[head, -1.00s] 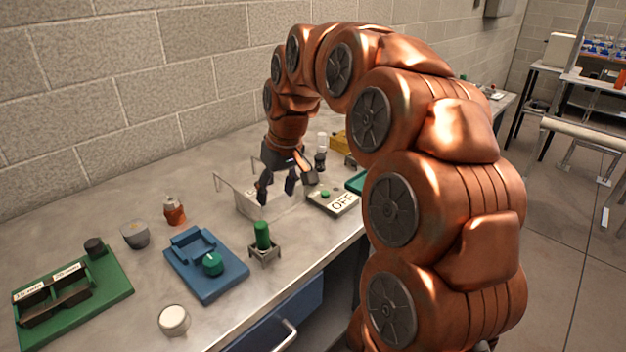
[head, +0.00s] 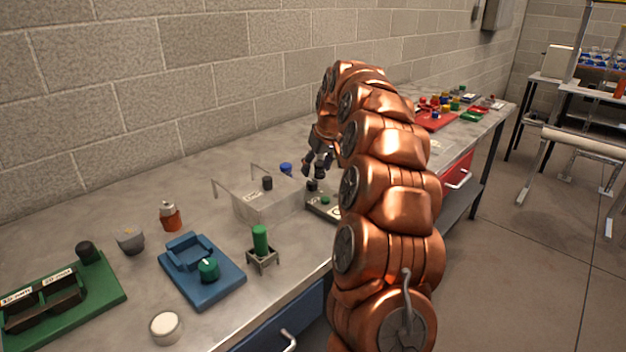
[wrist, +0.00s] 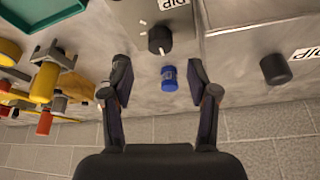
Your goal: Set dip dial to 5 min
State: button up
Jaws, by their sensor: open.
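A black dial knob (wrist: 160,40) with white tick marks around it shows in the wrist view, beside a partly cut-off, upside-down label (wrist: 173,3). It appears to be the dark knob (head: 312,186) on the grey plate in the head view. My gripper (wrist: 160,85) is open and empty, with its fingers spread below the knob in the wrist picture. In the head view my gripper (head: 318,170) is above the bench by this plate, partly hidden by my arm. I cannot read the dial's setting.
A small blue object (wrist: 168,78) shows between my fingers. A clear box (head: 270,205) with another black knob (wrist: 275,68) stands beside the plate. Yellow and red pieces (wrist: 45,85) crowd the wrist view's left. A green cylinder (head: 260,240) on a stand and a blue fixture (head: 225,285) are nearer.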

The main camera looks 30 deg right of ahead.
aim_at(312, 181)
jog(key=x, duration=0.6)
jog(key=shift+p, duration=0.35)
jog(key=shift+c, duration=0.4)
jog(key=shift+r, duration=0.1)
grip_shut()
